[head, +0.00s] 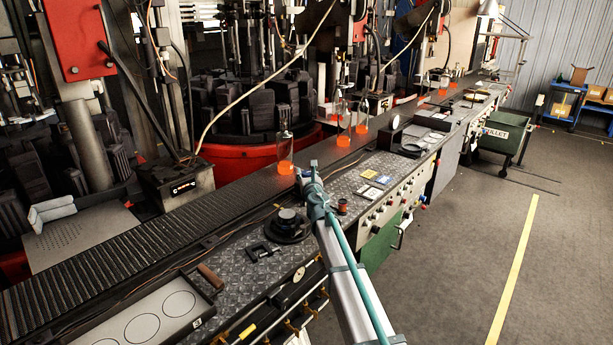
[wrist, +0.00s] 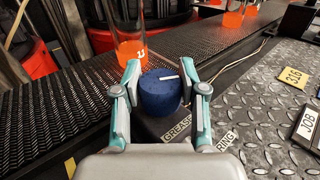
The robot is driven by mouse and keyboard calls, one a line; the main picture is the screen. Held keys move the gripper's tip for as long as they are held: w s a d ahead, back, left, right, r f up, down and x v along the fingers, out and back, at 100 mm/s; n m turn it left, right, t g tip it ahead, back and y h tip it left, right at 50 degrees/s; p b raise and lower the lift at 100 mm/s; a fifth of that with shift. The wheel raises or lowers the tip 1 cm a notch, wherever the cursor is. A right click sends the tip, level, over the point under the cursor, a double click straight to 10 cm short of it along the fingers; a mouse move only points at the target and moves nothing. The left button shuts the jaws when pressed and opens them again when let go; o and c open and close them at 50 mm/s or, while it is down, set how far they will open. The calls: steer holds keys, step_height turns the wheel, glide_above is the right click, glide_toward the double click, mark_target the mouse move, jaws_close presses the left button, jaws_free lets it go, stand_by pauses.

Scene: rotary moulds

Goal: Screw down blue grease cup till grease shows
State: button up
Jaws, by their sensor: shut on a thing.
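The blue grease cup (wrist: 160,98) is a round, dark blue cap with a white line on its top. It sits over a black block with a label (wrist: 178,129) reading "GREASE" and "RING", partly covered by my gripper. My gripper (wrist: 159,72) is shut on the cup, one teal-and-grey finger at each side. In the head view my gripper (head: 312,178) is at the edge of the conveyor, and the cup is hidden there. The cup's lower edge is partly hidden by the fingers and wrist, and I can make out no grease.
A glass bottle with a glowing orange base (wrist: 129,35) stands on the conveyor (wrist: 85,85) just behind the cup. The tread-plate bench (wrist: 265,100) carries tags "316" (wrist: 292,77) and "JOB" (wrist: 307,125). A black round fixture (head: 288,226) sits nearby.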

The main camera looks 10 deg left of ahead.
steer(key=shift+m+t+h+b, duration=0.3)
steer(key=shift+m+h+b, duration=0.55)
steer(key=shift+h, duration=0.75)
steer(key=o, duration=1.2)
steer(key=shift+c, duration=0.2)
steer(key=s, duration=0.8)
steer(key=s+d, duration=0.1)
steer(key=s, duration=0.3)
steer(key=shift+d, duration=0.1)
